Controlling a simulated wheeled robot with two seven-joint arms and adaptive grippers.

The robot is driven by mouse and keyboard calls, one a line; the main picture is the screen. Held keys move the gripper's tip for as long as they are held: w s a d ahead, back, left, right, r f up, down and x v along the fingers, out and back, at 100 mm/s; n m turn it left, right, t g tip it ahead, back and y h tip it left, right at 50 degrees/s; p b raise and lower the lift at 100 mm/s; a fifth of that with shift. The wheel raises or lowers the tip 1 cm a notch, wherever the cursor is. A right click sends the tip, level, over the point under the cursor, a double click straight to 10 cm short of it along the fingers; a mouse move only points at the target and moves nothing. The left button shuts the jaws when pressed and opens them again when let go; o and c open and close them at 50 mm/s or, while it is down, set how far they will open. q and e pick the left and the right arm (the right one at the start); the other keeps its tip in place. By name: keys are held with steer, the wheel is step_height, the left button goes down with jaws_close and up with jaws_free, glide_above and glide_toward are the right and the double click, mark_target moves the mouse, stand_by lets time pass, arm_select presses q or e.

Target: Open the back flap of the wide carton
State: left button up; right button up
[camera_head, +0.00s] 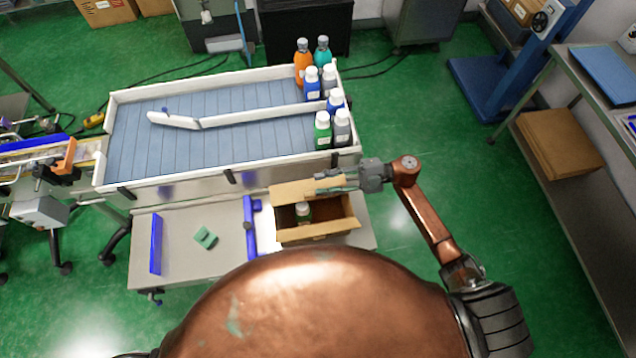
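The wide carton (317,231) stands on the low shelf in front of the conveyor, with its top at least partly open. A green bottle with a white cap (303,211) shows inside it. The back flap (290,191) shows as a tan panel along the carton's far edge; its exact tilt is hard to tell. My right gripper (328,183) reaches in from the right, its fingers pointing left at the right part of this flap. It partly covers the flap, and I cannot tell whether it touches it or how far the fingers are apart. My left gripper is out of view.
A conveyor tray with white rails (232,116) lies just behind the carton, with several bottles (322,141) at its right end. A blue upright plate (249,226) stands left of the carton. A green block (205,238) lies farther left on the shelf.

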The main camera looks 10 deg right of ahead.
steer(key=shift+a, duration=1.05)
steer(key=shift+c, duration=0.3)
jaws_close()
steer(key=c, duration=0.7)
jaws_free()
steer(key=o, duration=0.8)
steer(key=shift+c, duration=0.2)
